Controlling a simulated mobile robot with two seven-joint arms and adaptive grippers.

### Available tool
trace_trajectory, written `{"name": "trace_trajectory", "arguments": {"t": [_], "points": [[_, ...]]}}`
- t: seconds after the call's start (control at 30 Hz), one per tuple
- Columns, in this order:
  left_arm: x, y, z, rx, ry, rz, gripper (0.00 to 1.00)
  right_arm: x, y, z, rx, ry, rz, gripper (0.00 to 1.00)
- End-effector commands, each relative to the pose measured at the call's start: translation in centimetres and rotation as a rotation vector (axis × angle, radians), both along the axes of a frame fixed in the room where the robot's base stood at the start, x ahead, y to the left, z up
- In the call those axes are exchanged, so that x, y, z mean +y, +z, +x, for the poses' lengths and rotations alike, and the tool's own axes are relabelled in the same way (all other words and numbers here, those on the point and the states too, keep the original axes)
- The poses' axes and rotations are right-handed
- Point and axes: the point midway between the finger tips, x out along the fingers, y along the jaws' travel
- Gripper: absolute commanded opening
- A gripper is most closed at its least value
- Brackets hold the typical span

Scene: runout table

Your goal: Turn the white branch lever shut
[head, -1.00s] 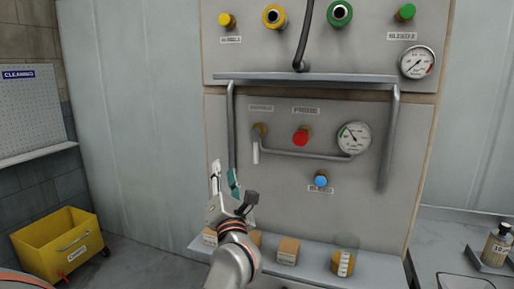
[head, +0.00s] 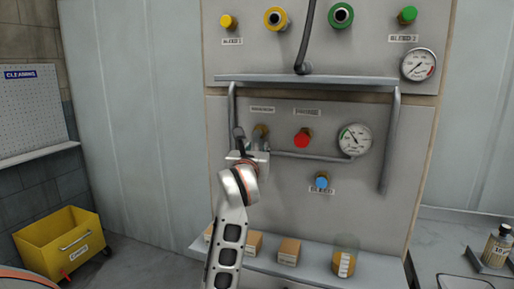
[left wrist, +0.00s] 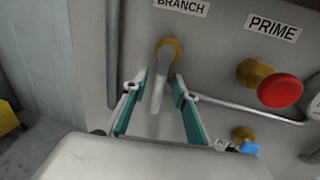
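The white branch lever (left wrist: 158,98) hangs down from its brass hub (left wrist: 168,47) under the BRANCH label in the left wrist view. My left gripper (left wrist: 160,80) is open, with one teal-padded finger on each side of the lever. A gap shows between the lever and each finger. In the head view my left gripper (head: 247,155) is at the panel just below the branch hub (head: 260,131) and hides the lever. My right gripper is not in view.
The red PRIME knob (left wrist: 280,90) and blue bleed knob (left wrist: 245,140) are right of the lever. A grey pipe (head: 232,112) runs down close on its left. A gauge (head: 354,139) is farther right. A shelf (head: 375,268) with small boxes and a jar juts out below.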

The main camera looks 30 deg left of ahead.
Motion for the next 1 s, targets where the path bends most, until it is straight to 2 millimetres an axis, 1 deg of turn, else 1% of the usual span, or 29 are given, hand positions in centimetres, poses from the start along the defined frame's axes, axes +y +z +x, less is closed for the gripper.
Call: {"name": "trace_trajectory", "arguments": {"t": [0.13,0.4,0.43,0.47,0.5,0.53,0.83,1.0], "points": [[0.44,0.06,0.9,0.0,0.001,0.001,0.28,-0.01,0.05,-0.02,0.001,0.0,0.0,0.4],[0.51,0.0,1.09,0.0,0.0,0.001,0.28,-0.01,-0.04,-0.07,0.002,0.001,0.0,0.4],[0.52,0.0,1.08,0.0,0.0,0.001,0.25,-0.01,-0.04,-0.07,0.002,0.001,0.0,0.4],[0.51,0.0,1.09,0.0,0.0,0.001,0.17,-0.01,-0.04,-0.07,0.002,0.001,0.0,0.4],[0.52,-0.01,1.07,0.0,0.0,0.001,0.07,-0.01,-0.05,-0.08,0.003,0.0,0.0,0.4],[0.51,-0.01,1.08,0.0,0.0,0.001,0.0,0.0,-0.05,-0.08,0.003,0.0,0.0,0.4],[0.4,-0.02,1.07,0.001,0.001,0.004,0.0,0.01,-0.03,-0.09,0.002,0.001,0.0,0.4],[-0.23,-0.05,1.16,0.005,0.0,0.021,0.0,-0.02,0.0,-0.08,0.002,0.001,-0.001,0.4]]}}
